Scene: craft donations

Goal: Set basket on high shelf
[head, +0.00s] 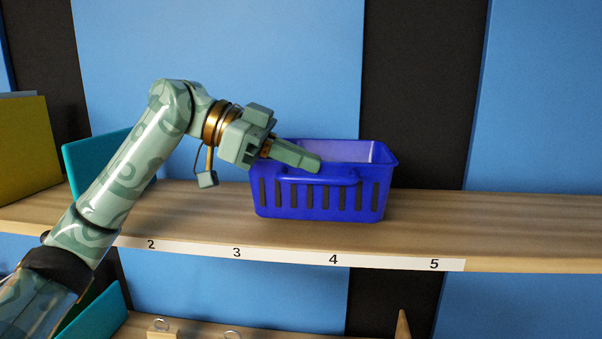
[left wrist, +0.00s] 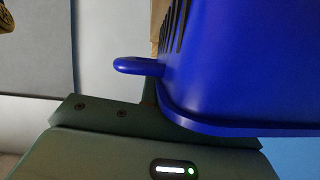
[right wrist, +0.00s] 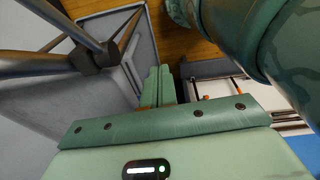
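The blue basket (head: 320,203) stands upright on the wooden shelf (head: 430,226), behind labels 3 and 4. Its handle (head: 335,180) sticks out at the front. My left gripper (head: 308,162) reaches in from the left, its fingers across the basket's front rim just above the handle.
A teal bin (head: 90,165) and a yellow box (head: 25,150) stand left on the same shelf. The shelf right of the basket is clear. A lower shelf (head: 270,328) holds small items. A grey panel and metal bars (right wrist: 85,60) are close to my right gripper.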

